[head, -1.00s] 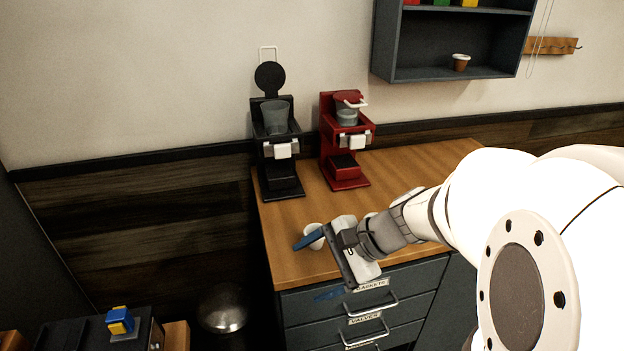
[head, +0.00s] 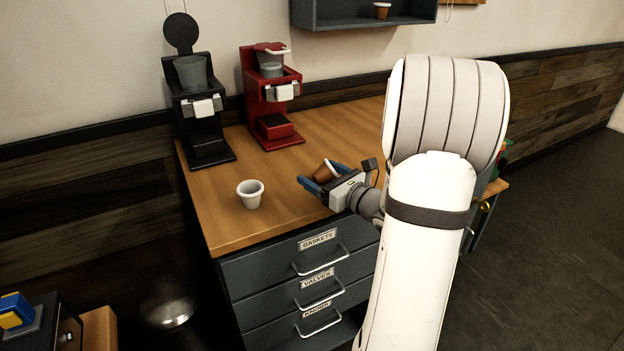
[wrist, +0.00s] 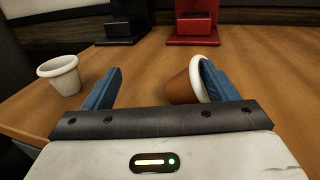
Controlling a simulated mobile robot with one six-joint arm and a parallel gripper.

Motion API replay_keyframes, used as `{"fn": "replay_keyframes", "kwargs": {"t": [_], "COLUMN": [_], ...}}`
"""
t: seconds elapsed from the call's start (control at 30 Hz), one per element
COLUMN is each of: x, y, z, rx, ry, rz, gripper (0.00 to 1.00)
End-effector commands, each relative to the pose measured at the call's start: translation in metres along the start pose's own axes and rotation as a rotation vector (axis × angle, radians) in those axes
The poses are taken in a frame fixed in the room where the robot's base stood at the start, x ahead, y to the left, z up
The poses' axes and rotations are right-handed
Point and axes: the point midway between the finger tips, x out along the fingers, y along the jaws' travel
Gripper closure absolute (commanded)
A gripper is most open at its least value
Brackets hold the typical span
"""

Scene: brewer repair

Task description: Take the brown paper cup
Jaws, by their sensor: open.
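A brown paper cup (head: 326,171) with a white rim is tilted on the counter in the head view. In the wrist view the brown cup (wrist: 181,88) leans at the inner side of the right blue finger, its rim against or very close to it; I cannot tell if they touch. My gripper (head: 321,177) is open and low over the counter. In the wrist view my gripper (wrist: 161,72) has a wide gap between its fingers, with the cup in the right part. The right finger hides part of the cup.
A white cup (head: 250,193) stands upright left of my gripper. A black brewer (head: 200,110) and a red brewer (head: 272,105) stand behind on the wooden counter (head: 225,215). Another brown cup (head: 382,10) sits on the wall shelf (head: 340,17). Drawers (head: 310,270) are below.

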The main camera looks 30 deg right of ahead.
Motion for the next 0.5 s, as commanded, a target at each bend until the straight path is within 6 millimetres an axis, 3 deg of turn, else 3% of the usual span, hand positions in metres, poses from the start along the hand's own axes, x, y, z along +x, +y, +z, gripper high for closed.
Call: {"fn": "replay_keyframes", "kwargs": {"t": [0.23,0.5], "x": [0.037,0.045], "y": [-0.001,-0.001], "z": [0.002,0.002], "rx": [-0.001,-0.001], "ry": [0.0,0.001], "rz": [0.003,0.0], "gripper": [0.2,0.2]}}
